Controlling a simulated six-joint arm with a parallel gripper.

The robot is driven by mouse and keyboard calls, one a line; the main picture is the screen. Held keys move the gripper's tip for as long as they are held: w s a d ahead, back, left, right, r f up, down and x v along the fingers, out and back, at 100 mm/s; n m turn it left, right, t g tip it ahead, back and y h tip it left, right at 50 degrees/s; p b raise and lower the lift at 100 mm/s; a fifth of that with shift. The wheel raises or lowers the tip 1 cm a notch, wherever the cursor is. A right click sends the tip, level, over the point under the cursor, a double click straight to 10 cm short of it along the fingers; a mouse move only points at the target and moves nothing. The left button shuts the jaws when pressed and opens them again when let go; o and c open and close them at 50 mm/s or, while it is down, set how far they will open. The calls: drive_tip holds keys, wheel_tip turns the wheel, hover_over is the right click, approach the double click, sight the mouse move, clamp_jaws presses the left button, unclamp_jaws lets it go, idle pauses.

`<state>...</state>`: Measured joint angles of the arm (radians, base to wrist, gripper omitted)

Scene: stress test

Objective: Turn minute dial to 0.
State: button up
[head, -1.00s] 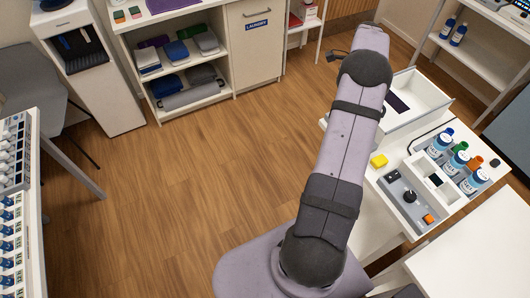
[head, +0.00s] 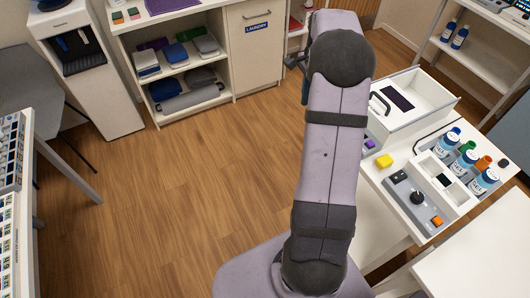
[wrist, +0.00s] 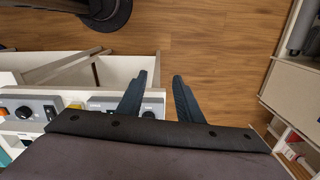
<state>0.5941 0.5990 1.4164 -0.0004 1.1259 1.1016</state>
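A grey control box with a black dial (head: 417,198) sits on the white worktop at right in the head view. An orange button and a black switch are beside the dial. That dial also shows at far left in the wrist view (wrist: 24,112). A second grey panel with a dark dial (wrist: 148,115) shows partly behind my gripper's left finger. I cannot tell which is the minute dial, and no markings are readable. My gripper (wrist: 160,76) is open and empty, its fingers apart above the floor. The arm mostly hides it in the head view.
A white open-topped box (head: 432,112) with a dark panel stands at the back of the worktop. Several capped bottles (head: 465,160) stand at right. Wooden floor (head: 200,200) lies open to the left.

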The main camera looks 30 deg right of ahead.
drive_tip(key=s+a+f+n+b, duration=0.2)
drive_tip(key=a+n, duration=0.3)
drive_tip(key=a, duration=0.4)
drive_tip(key=s+a+f+n+b, duration=0.2)
drive_tip(key=s+a+n, duration=0.3)
drive_tip(key=a, duration=0.4)
drive_tip(key=shift+a+f+n, duration=0.25)
drive_tip(key=shift+f+n, duration=0.05)
drive_tip(key=shift+n, duration=0.3)
drive_tip(key=shift+w, duration=0.1)
